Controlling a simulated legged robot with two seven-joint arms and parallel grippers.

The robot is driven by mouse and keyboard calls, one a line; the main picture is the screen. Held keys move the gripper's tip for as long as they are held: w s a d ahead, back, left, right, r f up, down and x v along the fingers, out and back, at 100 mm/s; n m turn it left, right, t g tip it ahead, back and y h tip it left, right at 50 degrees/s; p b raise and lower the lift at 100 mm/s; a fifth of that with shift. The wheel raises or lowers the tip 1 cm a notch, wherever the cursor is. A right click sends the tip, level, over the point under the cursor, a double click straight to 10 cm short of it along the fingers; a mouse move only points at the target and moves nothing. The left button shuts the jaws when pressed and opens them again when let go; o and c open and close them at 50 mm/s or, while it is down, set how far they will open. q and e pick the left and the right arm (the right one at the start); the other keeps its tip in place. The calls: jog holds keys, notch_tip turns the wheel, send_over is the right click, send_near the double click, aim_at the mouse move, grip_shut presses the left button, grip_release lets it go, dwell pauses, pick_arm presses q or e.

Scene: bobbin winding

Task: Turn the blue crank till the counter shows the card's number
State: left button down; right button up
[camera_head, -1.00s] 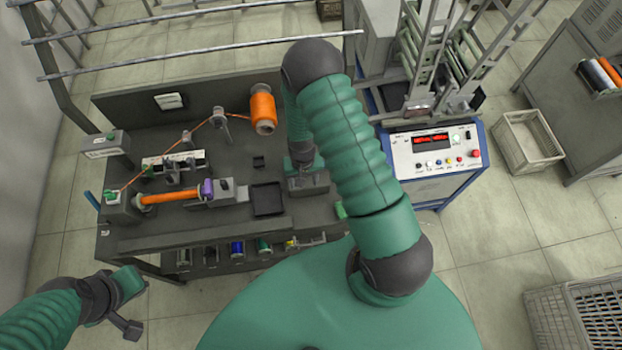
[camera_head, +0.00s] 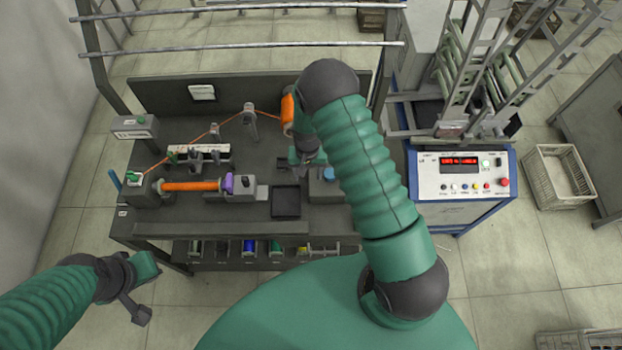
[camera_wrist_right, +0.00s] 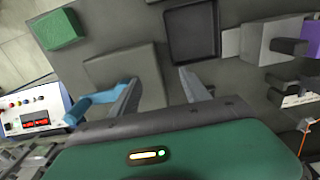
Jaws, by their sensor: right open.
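The light blue crank (camera_wrist_right: 92,105) shows in the right wrist view beside the left-hand finger, over a grey block (camera_wrist_right: 115,72). In the head view a small blue part of it (camera_head: 328,173) shows on the block beside my right gripper (camera_head: 306,160). My right gripper is open (camera_wrist_right: 158,92); I cannot tell whether its finger touches the crank. A white card (camera_head: 201,92) is on the bench's back panel, its number too small to read. A small white-faced box (camera_head: 133,134) stands at the bench's left; its reading is illegible. My left gripper (camera_head: 140,290) is off the bench.
An orange bobbin (camera_head: 190,186) and purple part (camera_head: 240,184) lie left of a black tray (camera_head: 286,202). An orange spool (camera_head: 288,112) stands behind. A control panel (camera_head: 462,178) with a red display is right. A green block (camera_wrist_right: 58,30) shows in the wrist view.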

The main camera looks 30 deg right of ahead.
jog(key=shift+w+d+f+b, duration=0.1)
jog(key=shift+w+d+b, duration=1.1)
jog(key=shift+w+d, duration=0.4)
jog(key=shift+w+d+f+b, duration=0.1)
jog(key=shift+w+d+b, duration=1.2)
jog(key=shift+w, duration=0.45)
jog(key=shift+d+r, duration=0.15)
jog(key=shift+d, duration=0.25)
jog(key=shift+s+d+r, duration=0.1)
jog(key=shift+s+d, duration=0.9)
jog(key=shift+d, duration=0.55)
jog(key=shift+s+d+f, duration=0.1)
jog(key=shift+s+d, duration=0.95)
jog(key=shift+d, duration=0.55)
jog(key=shift+s+d+r, duration=0.1)
jog(key=shift+s+d, duration=0.9)
jog(key=shift+d, duration=0.55)
jog(key=shift+s+a+p, duration=0.15)
jog(key=shift+s+p, duration=0.5)
jog(key=shift+s, duration=0.65)
jog(key=shift+s+a+p, duration=0.15)
jog(key=shift+s+p, duration=0.15)
jog(key=shift+s, duration=0.65)
jog(key=shift+s+a+p, duration=0.15)
jog(key=shift+s+p, duration=0.1)
jog(key=shift+s, duration=0.7)
